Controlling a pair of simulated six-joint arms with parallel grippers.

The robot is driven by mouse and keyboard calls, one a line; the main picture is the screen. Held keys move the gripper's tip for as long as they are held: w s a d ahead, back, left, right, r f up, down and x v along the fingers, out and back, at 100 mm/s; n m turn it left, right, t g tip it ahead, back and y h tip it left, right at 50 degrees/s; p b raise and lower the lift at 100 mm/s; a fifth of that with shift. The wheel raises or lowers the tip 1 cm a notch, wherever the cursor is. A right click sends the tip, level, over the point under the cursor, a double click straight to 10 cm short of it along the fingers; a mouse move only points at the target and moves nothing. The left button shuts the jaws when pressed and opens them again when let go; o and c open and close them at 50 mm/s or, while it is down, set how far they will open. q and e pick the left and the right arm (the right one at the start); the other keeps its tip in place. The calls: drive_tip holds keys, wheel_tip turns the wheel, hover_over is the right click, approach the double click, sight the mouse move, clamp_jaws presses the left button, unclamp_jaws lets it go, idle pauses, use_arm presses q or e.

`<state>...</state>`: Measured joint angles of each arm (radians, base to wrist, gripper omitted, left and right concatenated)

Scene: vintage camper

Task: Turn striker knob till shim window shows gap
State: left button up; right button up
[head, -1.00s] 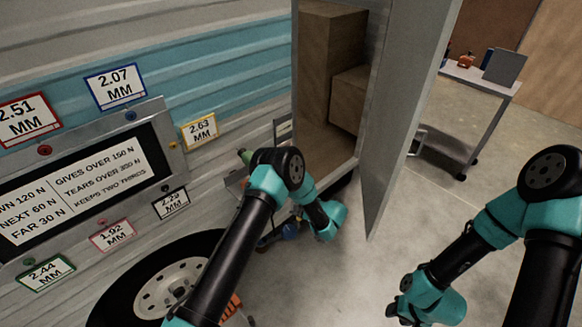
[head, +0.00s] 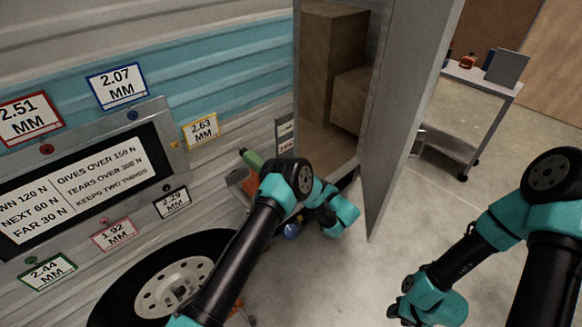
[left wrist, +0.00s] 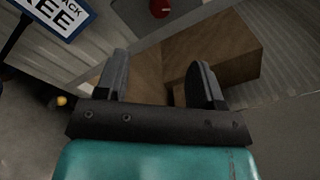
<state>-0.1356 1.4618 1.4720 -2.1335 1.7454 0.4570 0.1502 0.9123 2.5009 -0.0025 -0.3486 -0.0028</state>
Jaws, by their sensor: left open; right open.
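A round red knob (left wrist: 160,8) shows at the top edge of the left wrist view, partly cut off; I cannot tell whether it is the striker knob. No shim window can be made out. My left gripper (left wrist: 162,82) is open and empty, its two fingers apart below the red knob and not touching it.
An open grey door (head: 412,110) stands right of a compartment with brown boxes (head: 332,70). A green cylinder (head: 252,159) lies beyond my left arm. Gap cards such as 2.63 MM (head: 200,131) surround a notice panel (head: 80,185). A tyre (head: 120,292) is below. A cart (head: 480,85) stands back right.

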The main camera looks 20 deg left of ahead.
use_arm(q)
drive_tip(key=x, duration=1.5)
drive_tip(key=shift+c, duration=0.3)
drive_tip(key=c, duration=0.9)
drive_tip(key=shift+o, duration=0.2)
drive_tip(key=shift+m, duration=0.4)
drive_tip(key=shift+m+g, duration=0.35)
drive_tip(key=shift+m, duration=3.75)
drive_tip(key=shift+m+g, duration=0.35)
drive_tip(key=shift+m, duration=3.75)
